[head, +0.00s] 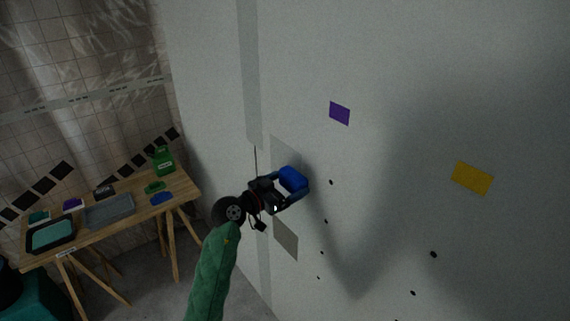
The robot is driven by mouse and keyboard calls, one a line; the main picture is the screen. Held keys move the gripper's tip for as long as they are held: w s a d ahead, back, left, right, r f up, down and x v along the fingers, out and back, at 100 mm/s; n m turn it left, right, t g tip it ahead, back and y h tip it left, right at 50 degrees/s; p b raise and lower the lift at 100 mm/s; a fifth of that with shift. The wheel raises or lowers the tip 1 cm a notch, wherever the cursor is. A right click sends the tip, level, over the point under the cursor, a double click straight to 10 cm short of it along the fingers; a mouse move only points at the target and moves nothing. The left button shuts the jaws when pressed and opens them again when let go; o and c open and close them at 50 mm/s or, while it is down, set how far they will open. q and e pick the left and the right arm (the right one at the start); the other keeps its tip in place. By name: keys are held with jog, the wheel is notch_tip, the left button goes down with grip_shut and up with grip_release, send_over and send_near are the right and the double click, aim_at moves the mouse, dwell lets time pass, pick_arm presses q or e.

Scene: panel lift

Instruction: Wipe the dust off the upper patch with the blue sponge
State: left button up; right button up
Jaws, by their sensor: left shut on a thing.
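My left gripper (283,194) is shut on the blue sponge (293,181) and holds it up at the pale wall panel (380,60). The upper patch (282,149), a faint grey area, lies on the wall just above and behind the sponge, and its lower part is hidden by the sponge and gripper. I cannot tell whether the sponge touches the wall. A lower, darker grey patch (286,239) is on the wall below the gripper. My right gripper is not in view.
A wooden trestle table (185,187) stands at the left with trays, a green bottle (163,160) and a blue item (161,199). The wall carries a purple square (339,113), a yellow square (472,178) and several dark dots. Floor shows between table and wall.

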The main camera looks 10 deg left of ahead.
pick_arm(q)
jog(key=shift+s+a, duration=0.25)
jog(key=shift+s, duration=0.05)
jog(key=shift+s+a, duration=0.45)
jog(key=shift+s, duration=0.1)
jog(key=shift+v, duration=0.8)
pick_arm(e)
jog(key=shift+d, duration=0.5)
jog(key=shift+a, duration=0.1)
